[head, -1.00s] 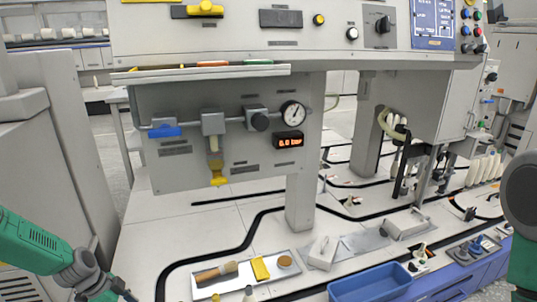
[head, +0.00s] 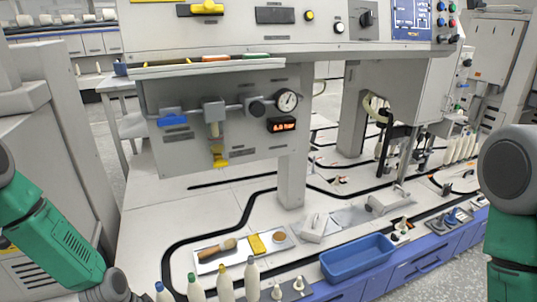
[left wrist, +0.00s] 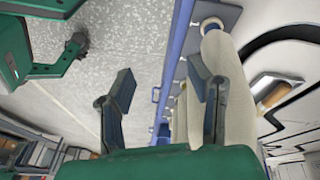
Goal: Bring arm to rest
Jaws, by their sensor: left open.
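My left gripper (left wrist: 160,85) is open in the left wrist view. Grey floor and a blue table edge show between its two dark fingers. A large cream bobbin (left wrist: 232,90) stands close behind the right-hand finger; whether they touch I cannot tell. In the head view my green left arm (head: 55,235) comes in at the lower left, and its gripper is out of frame below. My right arm (head: 510,190) shows at the right edge, with its gripper not identifiable in any view.
Several cream bobbins (head: 223,287) with coloured tips line the table's front edge. Behind them a tray (head: 207,267) holds a brush (head: 222,248) and a yellow block (head: 255,244). A blue bin (head: 357,262) stands right of it. A grey panel (head: 225,120) overhangs the table.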

